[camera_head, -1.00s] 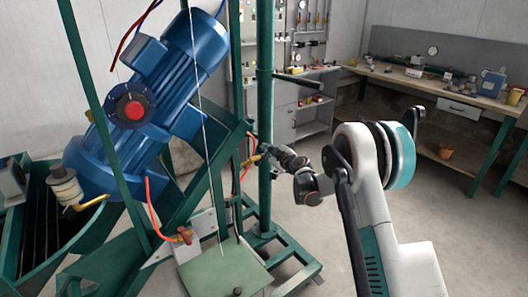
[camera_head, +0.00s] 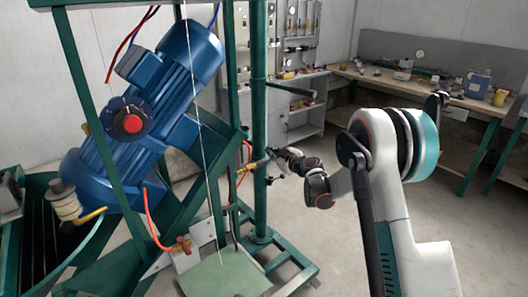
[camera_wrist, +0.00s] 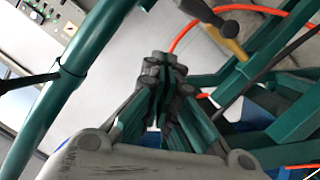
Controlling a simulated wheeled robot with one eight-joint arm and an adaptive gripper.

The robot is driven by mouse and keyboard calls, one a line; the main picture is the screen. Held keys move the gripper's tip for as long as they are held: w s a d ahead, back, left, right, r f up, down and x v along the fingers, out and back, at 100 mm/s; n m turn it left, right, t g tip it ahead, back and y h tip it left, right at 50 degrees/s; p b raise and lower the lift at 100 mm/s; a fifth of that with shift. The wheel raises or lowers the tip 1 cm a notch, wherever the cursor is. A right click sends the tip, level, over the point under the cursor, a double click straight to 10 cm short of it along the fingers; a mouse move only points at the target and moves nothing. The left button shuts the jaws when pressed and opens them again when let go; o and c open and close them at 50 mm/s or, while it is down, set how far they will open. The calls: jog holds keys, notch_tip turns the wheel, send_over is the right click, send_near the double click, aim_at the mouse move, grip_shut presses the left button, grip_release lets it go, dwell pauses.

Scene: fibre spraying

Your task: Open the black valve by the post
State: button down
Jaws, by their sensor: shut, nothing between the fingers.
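The black valve (camera_wrist: 215,18) shows at the top of the wrist view as a dark rounded handle on a yellow-brass fitting (camera_wrist: 232,45), with an orange hose beside it. In the head view the brass fitting (camera_head: 254,165) shows beside the green post (camera_head: 259,115); the black handle is hard to make out there. My gripper (camera_wrist: 167,68) is shut and empty, its fingertips below and left of the handle in the wrist view and apart from it in the picture. In the head view my gripper (camera_head: 273,155) is close to the post and fitting.
A dark lever (camera_head: 290,88) juts from the post above my gripper. A blue motor (camera_head: 155,105) sits in the green frame at left, with a red-handled valve (camera_head: 182,245) below it. A workbench (camera_head: 420,85) stands behind; floor on the right is clear.

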jog(key=shift+p+v, duration=0.4)
jog(key=shift+v, duration=1.95)
jog(key=shift+a+r, duration=0.1)
